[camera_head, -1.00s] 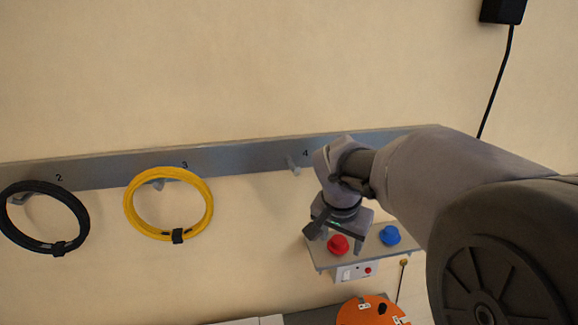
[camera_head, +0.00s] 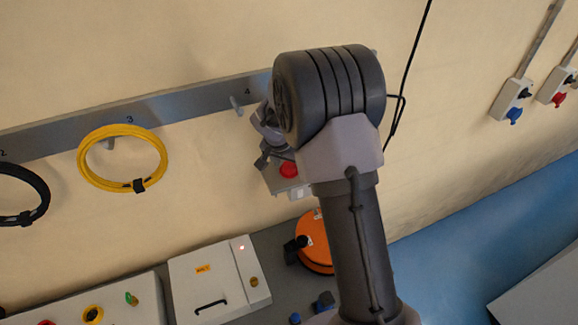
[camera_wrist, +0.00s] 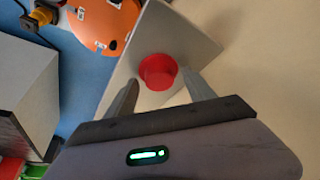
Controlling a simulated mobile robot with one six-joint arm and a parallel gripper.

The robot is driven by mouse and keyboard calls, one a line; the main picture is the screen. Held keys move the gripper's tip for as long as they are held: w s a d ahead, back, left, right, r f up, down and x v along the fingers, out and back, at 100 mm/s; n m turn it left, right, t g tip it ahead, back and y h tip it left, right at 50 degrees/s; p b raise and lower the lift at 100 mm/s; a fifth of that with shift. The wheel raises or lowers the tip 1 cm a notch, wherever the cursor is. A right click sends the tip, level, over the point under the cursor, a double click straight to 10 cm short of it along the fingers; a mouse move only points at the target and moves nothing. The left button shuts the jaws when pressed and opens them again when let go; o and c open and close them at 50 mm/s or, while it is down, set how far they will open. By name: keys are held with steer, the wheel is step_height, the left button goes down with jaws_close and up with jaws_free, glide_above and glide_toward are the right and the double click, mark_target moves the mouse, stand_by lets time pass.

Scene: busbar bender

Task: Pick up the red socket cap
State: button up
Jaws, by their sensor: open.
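The red socket cap (camera_wrist: 158,70) sits on a small light grey shelf (camera_wrist: 150,32) in the wrist view. My gripper (camera_wrist: 162,82) is open, with one finger on each side of the cap's near end. The cap shows between and slightly beyond the fingertips, and no contact is clear. In the head view the red cap (camera_head: 289,170) shows just right of and below my gripper (camera_head: 270,158), on the wall shelf (camera_head: 277,186). My arm hides the right part of that shelf there.
A grey wall rail (camera_head: 190,101) with a hook (camera_head: 236,103) runs beside my gripper. A yellow cable coil (camera_head: 88,176) hangs to the left. An orange round device (camera_head: 315,240) and a white box (camera_head: 205,282) stand below. A black cable hangs behind my arm.

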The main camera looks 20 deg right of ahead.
steer(key=shift+s+a, duration=0.1)
steer(key=c, duration=0.5)
jaws_close()
